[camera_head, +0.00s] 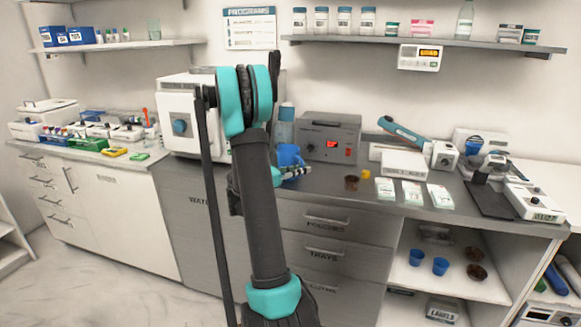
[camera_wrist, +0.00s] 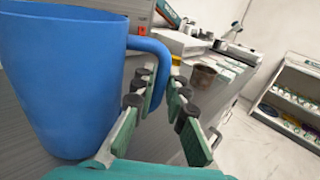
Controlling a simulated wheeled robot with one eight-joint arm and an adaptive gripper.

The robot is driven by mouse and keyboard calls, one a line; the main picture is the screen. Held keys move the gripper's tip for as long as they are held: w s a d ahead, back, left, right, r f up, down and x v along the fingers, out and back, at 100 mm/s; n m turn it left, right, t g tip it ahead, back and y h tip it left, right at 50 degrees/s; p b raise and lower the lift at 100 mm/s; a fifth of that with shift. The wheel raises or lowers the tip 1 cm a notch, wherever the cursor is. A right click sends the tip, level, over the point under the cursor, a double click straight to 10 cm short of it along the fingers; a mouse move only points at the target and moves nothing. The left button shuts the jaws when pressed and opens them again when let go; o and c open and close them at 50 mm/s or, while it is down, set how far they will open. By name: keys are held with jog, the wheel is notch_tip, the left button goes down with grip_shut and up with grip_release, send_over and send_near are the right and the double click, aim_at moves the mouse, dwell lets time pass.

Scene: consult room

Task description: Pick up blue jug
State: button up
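The blue jug (camera_head: 289,155) stands upright on the grey counter, partly hidden behind my arm in the head view. In the wrist view the jug (camera_wrist: 62,80) fills the left side, with its handle (camera_wrist: 158,52) pointing right. My gripper (camera_wrist: 165,95) is open, with its green-padded fingers spread around the handle's line. The handle's lower part comes down beside the left finger, partly hidden by it; I cannot tell whether they touch. In the head view my gripper (camera_head: 300,172) is small, beside the jug at counter height.
A brown cup (camera_head: 352,183), a yellow item (camera_head: 366,175) and white packets (camera_head: 412,193) lie farther right.

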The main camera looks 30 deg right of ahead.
grip_shut()
jog(key=shift+r, duration=0.15)
